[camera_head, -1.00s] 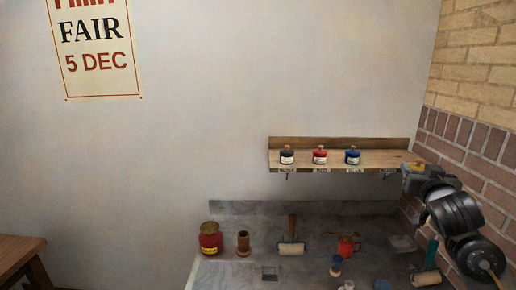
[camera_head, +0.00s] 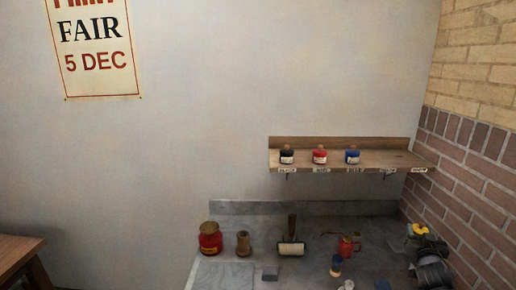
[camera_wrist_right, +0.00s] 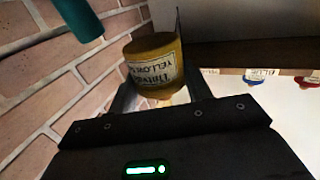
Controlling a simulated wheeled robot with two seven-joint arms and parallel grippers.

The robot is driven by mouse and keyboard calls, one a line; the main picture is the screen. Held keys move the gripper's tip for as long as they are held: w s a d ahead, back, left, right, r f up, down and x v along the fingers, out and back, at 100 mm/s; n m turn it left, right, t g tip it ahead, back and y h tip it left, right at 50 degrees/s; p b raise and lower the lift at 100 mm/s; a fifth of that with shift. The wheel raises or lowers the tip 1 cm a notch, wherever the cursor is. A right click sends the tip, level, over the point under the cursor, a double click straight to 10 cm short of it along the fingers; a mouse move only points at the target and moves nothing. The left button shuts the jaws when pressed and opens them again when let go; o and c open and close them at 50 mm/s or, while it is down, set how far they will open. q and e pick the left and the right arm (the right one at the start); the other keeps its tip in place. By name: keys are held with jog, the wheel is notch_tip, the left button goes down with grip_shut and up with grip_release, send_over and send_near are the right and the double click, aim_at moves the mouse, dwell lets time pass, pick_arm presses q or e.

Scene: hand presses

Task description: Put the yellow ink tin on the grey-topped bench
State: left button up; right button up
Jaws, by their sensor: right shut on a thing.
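The grey-topped bench (camera_head: 213,274) stands against the wall below the shelf. My left gripper is not in view.
A wooden shelf (camera_head: 385,160) above holds black (camera_head: 287,157), red (camera_head: 320,157) and blue (camera_head: 352,157) tins; its right end is empty. On the bench stand a red-and-yellow can (camera_head: 210,240), a wooden pot (camera_head: 243,244), a roller (camera_head: 291,247) and a red oil can (camera_head: 347,245).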

jog(key=shift+s+d+f, duration=0.35)
jog(key=shift+d+f, duration=0.15)
jog(key=shift+f, duration=0.15)
jog(key=shift+w+a+r+n+y, duration=0.2)
jog(key=shift+w+a, duration=0.1)
jog(key=shift+w, duration=0.25)
jog(key=shift+w+a+r+n+y, duration=0.1)
jog(key=shift+w+a+r+y, duration=0.15)
jog(key=shift+w, duration=0.3)
jog(key=w+a+r+n+t+y, duration=0.1)
jog(key=w+a+r+n+y, duration=0.5)
jog(key=w+a+r+y, duration=0.5)
jog(key=s+a+f+n+g+y, duration=0.1)
jog(key=s+a+f, duration=0.3)
jog(key=s+a, duration=0.3)
jog(key=s+a+f+n+y, duration=0.1)
jog(key=s+a+f, duration=0.35)
jog(key=s, duration=0.35)
jog(key=s+a+r+n+y, duration=0.1)
jog(key=s+a, duration=0.4)
jog(key=s, duration=0.7)
jog(key=s+a+n+y, duration=0.1)
jog(key=s+a, duration=0.4)
jog(key=s, duration=0.7)
notch_tip(320, 180, down, 7)
jog(key=b, duration=0.7)
jog(key=shift+r+g, duration=0.15)
jog(key=shift+g, duration=0.25)
jog(key=shift+w+d, duration=0.1)
jog(key=shift+w, duration=0.05)
